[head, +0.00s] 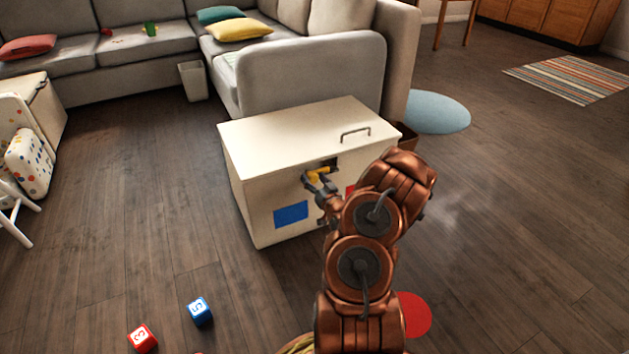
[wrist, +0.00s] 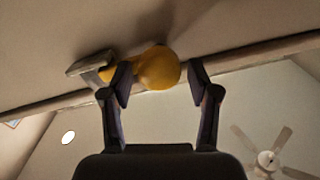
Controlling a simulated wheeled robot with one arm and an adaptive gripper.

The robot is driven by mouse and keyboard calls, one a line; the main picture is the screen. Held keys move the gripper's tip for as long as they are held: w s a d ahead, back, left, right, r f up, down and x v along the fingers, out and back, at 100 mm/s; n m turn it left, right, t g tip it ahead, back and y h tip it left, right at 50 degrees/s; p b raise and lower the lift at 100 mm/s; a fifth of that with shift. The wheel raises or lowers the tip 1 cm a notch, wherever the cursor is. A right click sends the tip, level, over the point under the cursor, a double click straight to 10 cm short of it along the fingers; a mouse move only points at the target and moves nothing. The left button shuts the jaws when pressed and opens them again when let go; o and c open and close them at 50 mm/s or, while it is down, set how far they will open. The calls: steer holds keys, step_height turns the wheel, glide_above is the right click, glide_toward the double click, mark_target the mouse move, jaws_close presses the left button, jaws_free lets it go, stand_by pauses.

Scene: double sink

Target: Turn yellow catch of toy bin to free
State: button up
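The toy bin (head: 262,180) is a white box with a closed lid, standing on the floor in the middle of the head view. Its yellow catch (head: 319,173) is on the front, just below the lid edge. In the wrist view the catch shows as a rounded yellow knob (wrist: 158,68) with a grey metal piece (wrist: 90,64) to its left. My gripper (head: 318,187) is at the catch. In the wrist view my gripper (wrist: 160,80) is open, its fingers on either side of the knob. A gap shows at the right finger; I cannot tell whether the left finger touches.
The bin's lid has a metal handle (head: 355,133). Its front carries a blue square (head: 291,214) and a red patch partly hidden by my arm. A red block (head: 142,338) and a blue block (head: 200,311) lie on the floor. A grey sofa (head: 312,75) stands behind.

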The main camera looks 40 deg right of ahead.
jaws_close()
